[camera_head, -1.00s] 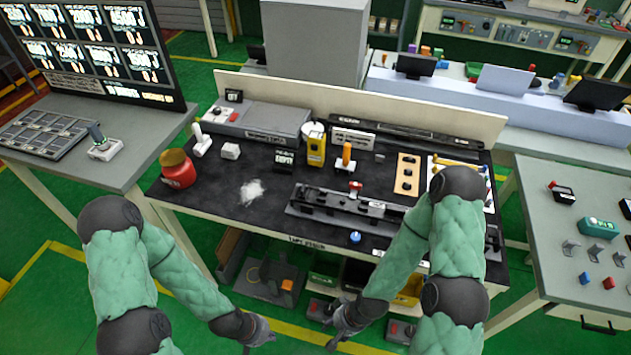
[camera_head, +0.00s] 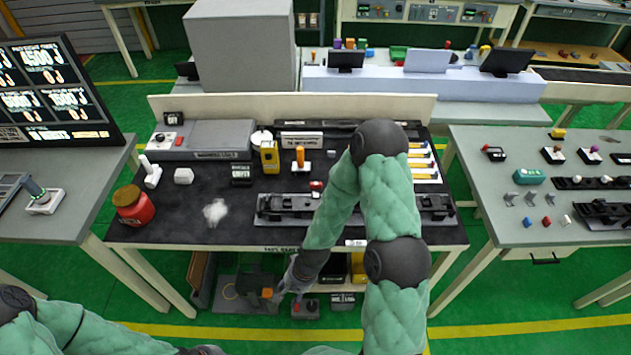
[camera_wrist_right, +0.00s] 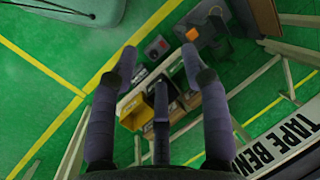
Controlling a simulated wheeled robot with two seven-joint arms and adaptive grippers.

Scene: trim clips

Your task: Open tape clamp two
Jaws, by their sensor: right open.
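A long dark fixture (camera_head: 285,207) lies along the front of the black-topped bench (camera_head: 180,225) in the head view. Black clamp-like parts sit on it, with a small red piece (camera_head: 316,186) near its middle. I cannot tell which part is tape clamp two. My right arm covers part of the fixture. My right gripper (camera_head: 288,284) is open and empty, low in front of the bench; its spread fingers show in the right wrist view (camera_wrist_right: 160,62). My left gripper (camera_head: 203,350) is barely in view at the bottom edge, its fingers not clear.
A red jar (camera_head: 133,208), white fluff (camera_head: 215,212), a yellow device (camera_head: 270,157) and an orange-handled tool (camera_head: 300,158) stand on the bench. Bins and boxes fill the shelf below. A grey table (camera_head: 500,225) stands at right, a display table at left.

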